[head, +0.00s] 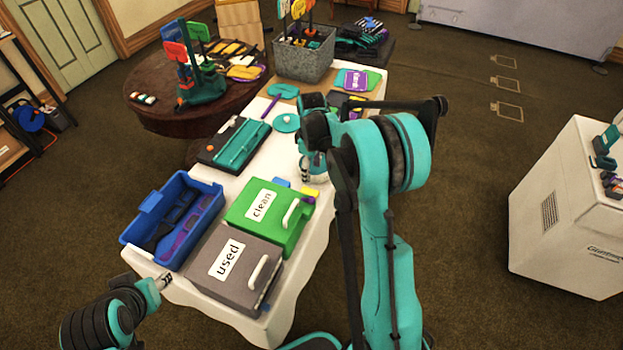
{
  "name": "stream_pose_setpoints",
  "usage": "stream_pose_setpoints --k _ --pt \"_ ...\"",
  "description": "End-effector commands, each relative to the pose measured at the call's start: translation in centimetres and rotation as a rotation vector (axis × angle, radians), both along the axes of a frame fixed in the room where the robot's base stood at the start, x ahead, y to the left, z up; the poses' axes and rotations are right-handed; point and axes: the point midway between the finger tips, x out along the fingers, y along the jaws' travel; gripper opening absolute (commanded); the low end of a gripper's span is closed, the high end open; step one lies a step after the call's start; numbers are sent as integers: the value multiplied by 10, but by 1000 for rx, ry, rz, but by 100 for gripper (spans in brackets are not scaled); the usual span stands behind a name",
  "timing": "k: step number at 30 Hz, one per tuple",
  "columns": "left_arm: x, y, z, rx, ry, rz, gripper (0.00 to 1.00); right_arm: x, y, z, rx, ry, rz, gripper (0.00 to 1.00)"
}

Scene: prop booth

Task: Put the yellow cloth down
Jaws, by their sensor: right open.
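A small yellow patch, which looks like the yellow cloth (312,192), lies on the white-covered table just behind the green box marked "clean" (245,207). My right gripper (305,178) is open, pointing down just above and behind the yellow patch. The arm hides part of this area, and I cannot tell whether the fingers touch the cloth. My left gripper (166,281) is at the table's front left edge, beside the grey box marked "used" (208,262). Its fingers are too small to read.
A blue tray (150,208) with dark and purple items stands left of the boxes. A teal-and-black case (238,142) lies behind them. A grey bin (304,66) stands at the table's far end. A round brown table (165,115) is at the left and a white cabinet (570,250) at the right.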

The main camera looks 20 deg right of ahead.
Motion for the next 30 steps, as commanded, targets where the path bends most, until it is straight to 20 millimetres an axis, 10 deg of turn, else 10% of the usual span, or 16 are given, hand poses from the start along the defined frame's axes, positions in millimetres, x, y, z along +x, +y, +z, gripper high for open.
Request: stream_pose_setpoints --k 7,16,30 --pt "0 0 0 0 0 0 40 -30 25 56 -10 -92 -105 63" --pt "0 0 0 0 0 0 40 -119 73 129 30 -322 -368 63" --pt "0 0 0 0 0 0 40 -228 113 128 209 -578 -679 63"
